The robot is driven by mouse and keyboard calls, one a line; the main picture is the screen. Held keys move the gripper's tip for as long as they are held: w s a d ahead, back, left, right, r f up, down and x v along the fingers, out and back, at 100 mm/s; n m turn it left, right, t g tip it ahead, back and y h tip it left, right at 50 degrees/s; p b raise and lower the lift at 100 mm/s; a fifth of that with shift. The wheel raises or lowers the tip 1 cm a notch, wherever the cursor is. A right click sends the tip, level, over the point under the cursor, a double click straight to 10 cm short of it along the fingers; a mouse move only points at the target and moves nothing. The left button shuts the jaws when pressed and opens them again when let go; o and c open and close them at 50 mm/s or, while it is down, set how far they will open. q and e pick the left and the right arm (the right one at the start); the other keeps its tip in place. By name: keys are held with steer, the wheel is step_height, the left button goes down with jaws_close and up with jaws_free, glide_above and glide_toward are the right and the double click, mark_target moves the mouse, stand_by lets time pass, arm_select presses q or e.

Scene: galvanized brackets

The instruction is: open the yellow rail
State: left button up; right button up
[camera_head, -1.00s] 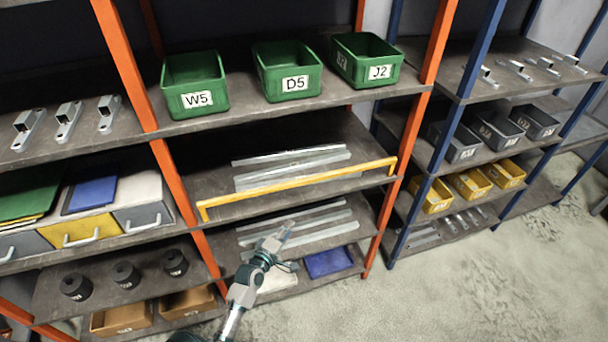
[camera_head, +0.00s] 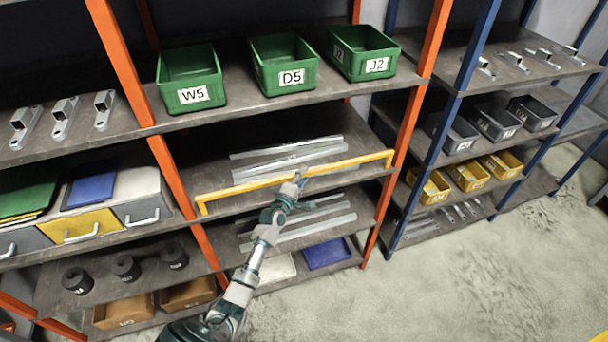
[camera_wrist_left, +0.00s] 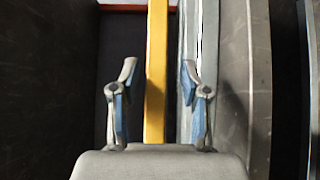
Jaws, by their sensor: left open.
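The yellow rail (camera_head: 236,190) runs across the front of the middle shelf between two orange posts, with a bent end at each side. My left gripper (camera_head: 300,177) is at the rail, a little right of its middle. In the left wrist view the yellow rail (camera_wrist_left: 156,75) passes between the two open fingers of the left gripper (camera_wrist_left: 156,95). Gaps show on both sides of the rail, with the rail nearer the right finger in depth unclear. My right gripper is not in view.
Long metal strips (camera_head: 285,158) lie on the shelf behind the rail, and more lie on the shelf below. Green bins (camera_head: 284,75) stand on the shelf above. Orange posts (camera_head: 172,178) flank the rail. The floor (camera_head: 450,290) at right is clear.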

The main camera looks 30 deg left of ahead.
arm_select(q)
steer(key=shift+w+d, duration=0.1)
steer(key=shift+w, duration=0.55)
steer(key=shift+w+d+r, duration=0.1)
steer(key=shift+d+r, duration=0.05)
jaws_close()
